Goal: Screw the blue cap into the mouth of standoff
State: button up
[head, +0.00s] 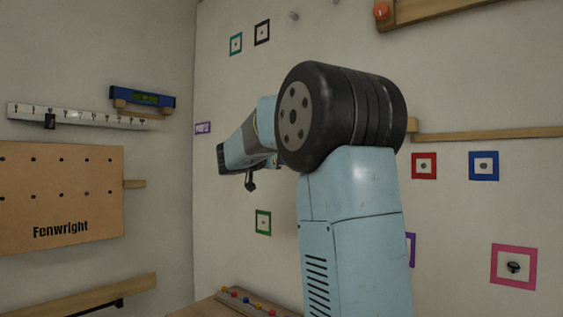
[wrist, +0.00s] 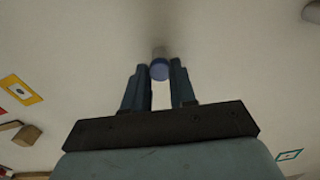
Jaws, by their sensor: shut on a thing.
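In the wrist view, my gripper (wrist: 159,72) is shut on the blue cap (wrist: 159,71), which sits between the two dark fingertips. A pale grey standoff (wrist: 159,52) shows just beyond the cap, in line with it, against the pale wall. The cap covers its near end, so I cannot tell whether the cap touches the mouth or is seated in it. In the head view, my arm reaches left toward the wall; the fingers, the cap and this standoff cannot be made out there.
Coloured square frames, such as a green one (head: 263,222) and a pink one (head: 513,267), mark the wall. A pegboard (head: 62,198), a blue level (head: 142,97) and wooden rails (head: 490,133) stick out. Another grey stub (wrist: 312,12) shows in the wrist view's upper right corner.

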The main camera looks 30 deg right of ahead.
jog(key=m, duration=0.5)
jog(key=shift+w, duration=0.1)
dwell(0.3)
jog(key=o, duration=0.7)
jog(key=n, duration=2.2)
jog(key=shift+n, duration=0.4)
